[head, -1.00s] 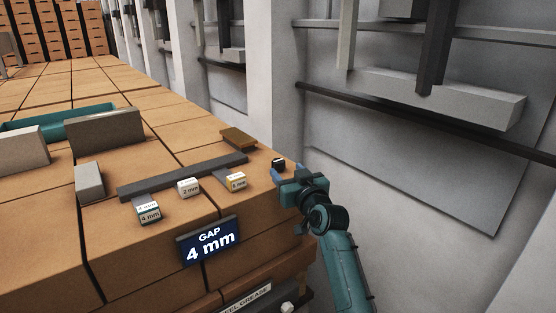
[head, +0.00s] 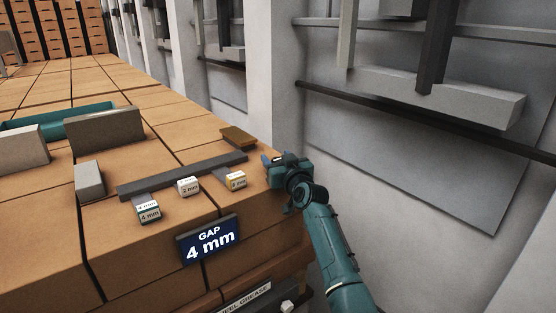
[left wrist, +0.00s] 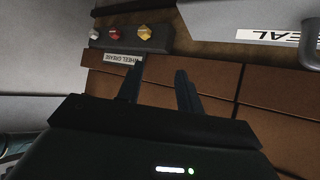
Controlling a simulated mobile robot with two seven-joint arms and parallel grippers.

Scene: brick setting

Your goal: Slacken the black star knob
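I cannot make out a black star knob for certain in the current views. My right gripper (head: 270,164) is low over the right end of the brick-topped bench, next to the yellow-banded tag block. Its fingers are mostly hidden by its own body, so I cannot see whether they hold anything. The spot where a small dark item stood is covered by this gripper. My left gripper (left wrist: 158,90) shows in the left wrist view, its two dark fingers apart with nothing between them, in front of the brown brick face.
A dark bar (head: 185,176) with several mm tag blocks, one of them yellow-banded (head: 236,180), lies on the bench. A "GAP 4 mm" sign (head: 209,240) hangs at the front edge. Grey blocks (head: 105,129) stand left. A grey box (left wrist: 130,36) carries coloured knobs.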

